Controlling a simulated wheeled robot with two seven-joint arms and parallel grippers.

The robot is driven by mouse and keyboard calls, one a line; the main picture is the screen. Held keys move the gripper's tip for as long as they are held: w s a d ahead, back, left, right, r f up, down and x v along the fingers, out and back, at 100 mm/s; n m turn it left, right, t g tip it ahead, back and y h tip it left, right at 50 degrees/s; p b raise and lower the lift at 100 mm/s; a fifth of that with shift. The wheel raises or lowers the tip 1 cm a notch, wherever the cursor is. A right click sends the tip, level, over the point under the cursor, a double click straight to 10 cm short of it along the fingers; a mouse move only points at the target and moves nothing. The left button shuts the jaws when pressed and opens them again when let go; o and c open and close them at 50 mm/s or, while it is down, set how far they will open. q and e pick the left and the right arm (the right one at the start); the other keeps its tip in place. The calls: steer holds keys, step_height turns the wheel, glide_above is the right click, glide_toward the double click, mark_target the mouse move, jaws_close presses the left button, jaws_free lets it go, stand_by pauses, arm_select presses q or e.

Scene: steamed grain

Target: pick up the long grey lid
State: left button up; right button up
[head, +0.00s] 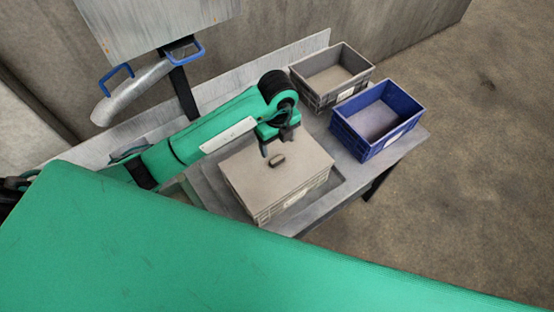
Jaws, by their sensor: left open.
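The long grey lid (300,171) lies flat on top of a grey crate (293,203) on the table. A small dark handle (277,160) stands up near the middle of the lid. My left gripper (277,147) is open and empty, pointing down just above the handle. Its fingers are small in the picture, and I cannot tell whether they touch the handle. My left arm hides part of the crate's far left side. My right gripper is not in view.
An open grey crate (309,91) and an open blue crate (344,132) stand at the back right of the table (403,148). A metal chute with blue handles (133,92) hangs at the upper left. My green body part covers the foreground.

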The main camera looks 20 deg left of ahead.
mark_target(277, 158)
arm_select(q)
step_height(277, 158, down, 3)
steer(key=shift+w+a+f, duration=0.1)
steer(key=shift+f+p, duration=0.1)
steer(key=shift+p, duration=0.3)
steer(key=shift+f+p, duration=0.3)
steer(key=shift+p, duration=0.05)
step_height(277, 158, down, 3)
steer(key=shift+f+p, duration=0.2)
steer(key=shift+p, duration=0.65)
steer(key=shift+f, duration=0.5)
steer(key=c, duration=1.3)
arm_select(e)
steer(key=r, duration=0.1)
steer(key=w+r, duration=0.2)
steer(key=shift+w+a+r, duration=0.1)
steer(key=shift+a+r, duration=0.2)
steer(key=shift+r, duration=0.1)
arm_select(q)
steer(key=shift+r, duration=0.1)
steer(key=shift+c, duration=0.2)
